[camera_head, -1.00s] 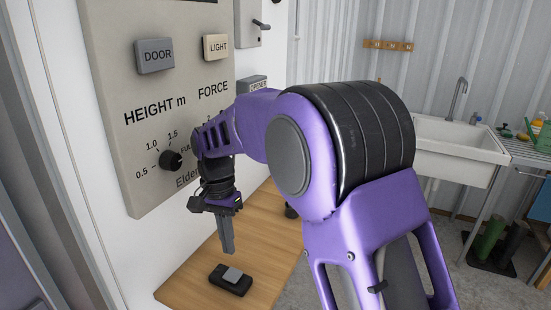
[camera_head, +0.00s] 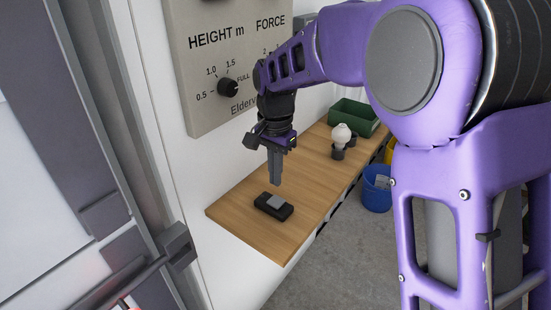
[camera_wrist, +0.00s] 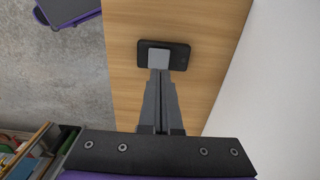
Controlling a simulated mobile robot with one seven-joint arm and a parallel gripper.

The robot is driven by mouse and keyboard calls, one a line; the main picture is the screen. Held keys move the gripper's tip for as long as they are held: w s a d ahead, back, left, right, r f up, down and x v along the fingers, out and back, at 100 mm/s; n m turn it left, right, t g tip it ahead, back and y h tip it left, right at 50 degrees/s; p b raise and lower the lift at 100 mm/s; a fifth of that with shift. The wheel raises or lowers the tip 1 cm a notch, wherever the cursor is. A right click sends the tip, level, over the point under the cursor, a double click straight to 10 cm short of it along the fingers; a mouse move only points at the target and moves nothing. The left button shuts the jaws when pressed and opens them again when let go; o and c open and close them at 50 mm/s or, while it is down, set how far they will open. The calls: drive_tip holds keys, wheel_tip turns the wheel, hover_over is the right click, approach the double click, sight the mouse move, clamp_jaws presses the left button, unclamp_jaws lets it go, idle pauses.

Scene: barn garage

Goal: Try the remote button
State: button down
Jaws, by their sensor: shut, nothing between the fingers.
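The remote is a small black box (camera_head: 263,207) with a grey button (camera_head: 275,202) on top. It lies flat on the wooden shelf (camera_head: 240,220) near its front left end. My gripper (camera_head: 275,183) points down with its fingers together and empty, a little above the remote. In the wrist view the fingertips (camera_wrist: 160,72) overlap the near edge of the grey button (camera_wrist: 158,58), and the black remote (camera_wrist: 180,54) shows around it. I cannot tell from that view whether they touch; the head view shows a small gap.
A grey wall panel (camera_head: 205,75) with a black knob (camera_head: 228,88) stands behind the shelf. Farther along the shelf are a white bulb (camera_head: 341,136) in a dark holder and a green bin (camera_head: 353,117). A blue bucket (camera_head: 377,190) stands on the floor. The shelf around the remote is clear.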

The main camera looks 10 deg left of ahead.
sight(276, 202)
drive_tip(key=shift+f, duration=2.6)
drive_tip(key=shift+f+b, duration=0.55)
drive_tip(key=shift+f, duration=0.25)
drive_tip(key=shift+s+d+f, duration=0.1)
drive_tip(key=shift+s+f, duration=0.05)
drive_tip(key=shift+f, duration=0.2)
drive_tip(key=shift+r, duration=0.1)
drive_tip(key=shift+r+p, duration=0.35)
wheel_tip(276, 202, up, 14)
drive_tip(key=p, duration=0.3)
drive_tip(key=shift+w, duration=0.2)
drive_tip(key=shift+r, duration=0.1)
